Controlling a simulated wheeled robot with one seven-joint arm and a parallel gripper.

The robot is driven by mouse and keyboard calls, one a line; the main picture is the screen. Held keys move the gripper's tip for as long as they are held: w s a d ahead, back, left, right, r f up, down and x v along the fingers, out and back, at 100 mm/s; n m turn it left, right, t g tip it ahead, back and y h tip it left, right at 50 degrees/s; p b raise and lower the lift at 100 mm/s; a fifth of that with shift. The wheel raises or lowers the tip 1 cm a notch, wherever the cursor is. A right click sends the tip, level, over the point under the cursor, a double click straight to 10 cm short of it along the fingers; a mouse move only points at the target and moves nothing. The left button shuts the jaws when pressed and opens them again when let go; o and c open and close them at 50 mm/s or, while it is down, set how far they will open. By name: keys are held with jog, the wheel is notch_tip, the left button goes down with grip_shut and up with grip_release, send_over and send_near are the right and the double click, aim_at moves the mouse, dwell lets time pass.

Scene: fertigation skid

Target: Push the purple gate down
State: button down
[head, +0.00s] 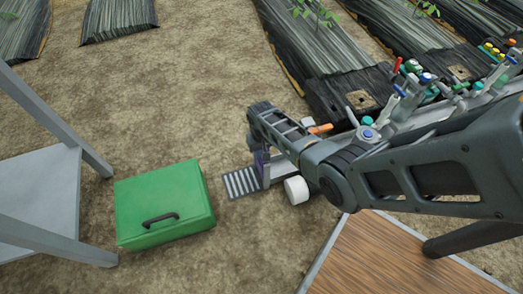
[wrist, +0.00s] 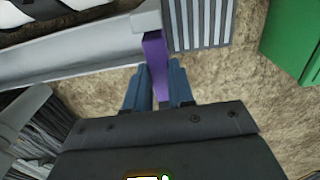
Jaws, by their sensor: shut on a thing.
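The purple gate (wrist: 154,52) is a narrow upright strip in the wrist view, at the end of a pale grey channel (wrist: 80,58). My gripper (wrist: 156,72) has its two blue-grey fingers on either side of the strip and is shut on it. The strip's lower part is hidden between the fingers and behind the gripper body.
A green box with a black handle (head: 165,205) sits on the soil to the left. A grey table (head: 45,190) is at far left. A skid with coloured valves (head: 440,85) is behind my arm, and a wooden top (head: 385,262) is at lower right.

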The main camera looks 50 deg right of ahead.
notch_tip(320, 180, down, 4)
jog(key=shift+r+b, duration=0.2)
jog(key=shift+b, duration=0.75)
jog(key=c, duration=1)
grip_release()
jog(key=shift+o, duration=0.2)
jog(key=shift+r, duration=0.15)
notch_tip(320, 180, up, 8)
jog(key=p, duration=0.5)
jog(key=shift+f, duration=0.2)
